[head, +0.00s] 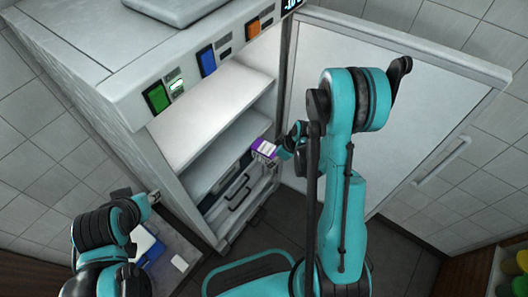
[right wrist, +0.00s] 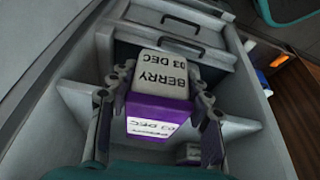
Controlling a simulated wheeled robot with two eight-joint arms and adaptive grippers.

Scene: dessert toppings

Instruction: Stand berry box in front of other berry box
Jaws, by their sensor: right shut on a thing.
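A purple berry box (head: 264,148) with a pale top is in my right gripper (head: 278,149), in front of the open cabinet's lower part. In the right wrist view the box (right wrist: 160,106) has a grey face reading "BERRY 03 DEC" and a white label below it. The fingers of my right gripper (right wrist: 161,112) press on both its sides.
The white cabinet (head: 140,83) has green, blue and orange tags above its shelves. Its door (head: 390,115) stands open on the right. The upper shelf (head: 205,112) looks bare. In the right wrist view, grey compartment walls (right wrist: 83,97) surround the box, with dark handles (right wrist: 182,48) beyond.

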